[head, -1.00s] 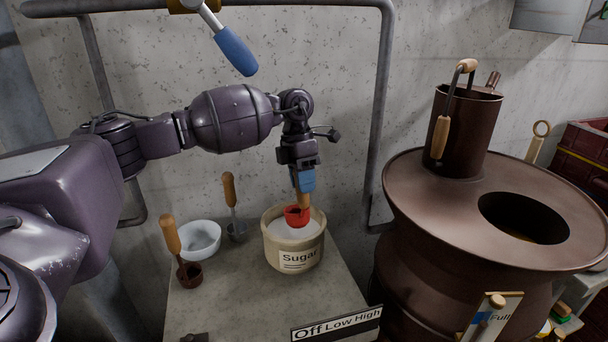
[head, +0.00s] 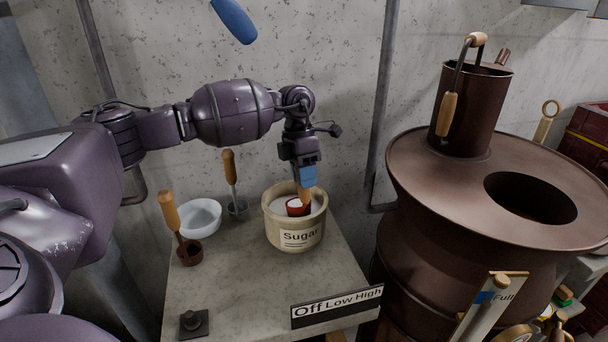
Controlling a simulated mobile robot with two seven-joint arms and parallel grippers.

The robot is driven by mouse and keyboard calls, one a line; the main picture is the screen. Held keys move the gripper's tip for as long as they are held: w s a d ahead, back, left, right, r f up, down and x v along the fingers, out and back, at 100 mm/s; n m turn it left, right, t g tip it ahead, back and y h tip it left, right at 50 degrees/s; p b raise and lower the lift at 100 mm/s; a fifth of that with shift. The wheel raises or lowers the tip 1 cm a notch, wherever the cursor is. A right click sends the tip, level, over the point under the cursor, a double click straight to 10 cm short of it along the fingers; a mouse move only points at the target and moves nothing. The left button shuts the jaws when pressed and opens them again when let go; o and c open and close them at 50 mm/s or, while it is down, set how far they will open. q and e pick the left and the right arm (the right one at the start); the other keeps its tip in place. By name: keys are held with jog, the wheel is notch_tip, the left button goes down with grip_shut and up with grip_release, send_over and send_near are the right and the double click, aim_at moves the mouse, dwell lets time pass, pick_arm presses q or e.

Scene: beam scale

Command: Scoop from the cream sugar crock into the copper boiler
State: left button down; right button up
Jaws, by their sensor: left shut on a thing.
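The cream sugar crock (head: 296,238), labelled "Sugar", stands on the concrete counter and holds white sugar (head: 281,205). My left gripper (head: 304,180) is above it, pointing down, shut on the wooden handle of a red scoop (head: 297,207). The scoop's red head is inside the crock, at the sugar; how deep its bowl sits is hidden. The copper boiler (head: 425,185) stands to the right, with a round dark opening (head: 530,198) in its top. My right gripper is not in view.
Left of the crock are a white bowl (head: 200,217), a dark red scoop (head: 189,252) and another wooden-handled utensil (head: 230,170). A copper can (head: 475,112) stands on the boiler's rim. An "Off Low High" plate (head: 337,304) is at the counter's front.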

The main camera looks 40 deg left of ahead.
pick_arm(q)
jog(key=shift+f, duration=0.3)
